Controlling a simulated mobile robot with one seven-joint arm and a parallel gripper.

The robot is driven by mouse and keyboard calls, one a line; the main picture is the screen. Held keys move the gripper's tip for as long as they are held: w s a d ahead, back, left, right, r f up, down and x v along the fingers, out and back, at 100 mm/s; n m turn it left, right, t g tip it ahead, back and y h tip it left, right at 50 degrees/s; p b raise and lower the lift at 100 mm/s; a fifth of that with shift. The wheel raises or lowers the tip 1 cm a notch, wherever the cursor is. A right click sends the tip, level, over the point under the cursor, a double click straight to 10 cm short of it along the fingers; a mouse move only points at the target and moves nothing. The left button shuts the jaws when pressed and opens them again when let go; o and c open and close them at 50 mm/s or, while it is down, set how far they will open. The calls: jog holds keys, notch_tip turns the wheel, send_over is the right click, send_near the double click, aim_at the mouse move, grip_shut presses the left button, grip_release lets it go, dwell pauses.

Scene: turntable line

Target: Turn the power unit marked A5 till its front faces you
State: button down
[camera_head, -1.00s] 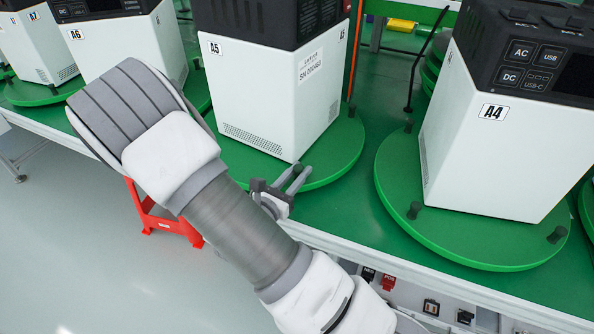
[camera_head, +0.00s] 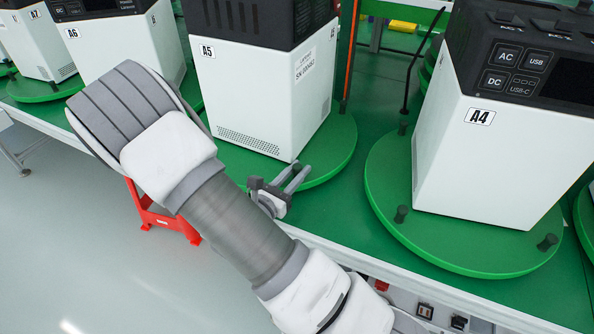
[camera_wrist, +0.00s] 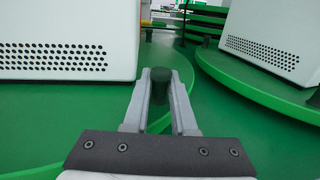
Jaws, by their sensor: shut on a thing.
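The power unit A5 (camera_head: 245,95) is a white box with a dark top on a round green turntable (camera_head: 335,150). The label A5 (camera_head: 208,51) is on its left visible face, above a vent grille. Its right visible face carries a serial-number sticker; no button panel shows on either face. My gripper (camera_head: 293,176) is at the turntable's near edge, below the unit's near bottom corner. The unit's far faces are hidden.
Unit A4 (camera_head: 490,160) stands on its own turntable (camera_head: 400,235) close on the right, its button panel showing. Unit A6 (camera_head: 125,45) stands to the left. A red stool (camera_head: 160,218) is on the floor below the table's front edge.

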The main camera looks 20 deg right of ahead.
jog(key=c, duration=0.7)
grip_release()
jog(key=shift+c, duration=0.2)
jog(key=shift+a, duration=0.1)
jog(key=p+v, duration=0.2)
jog(key=v, duration=1.5)
jog(key=shift+s, duration=0.2)
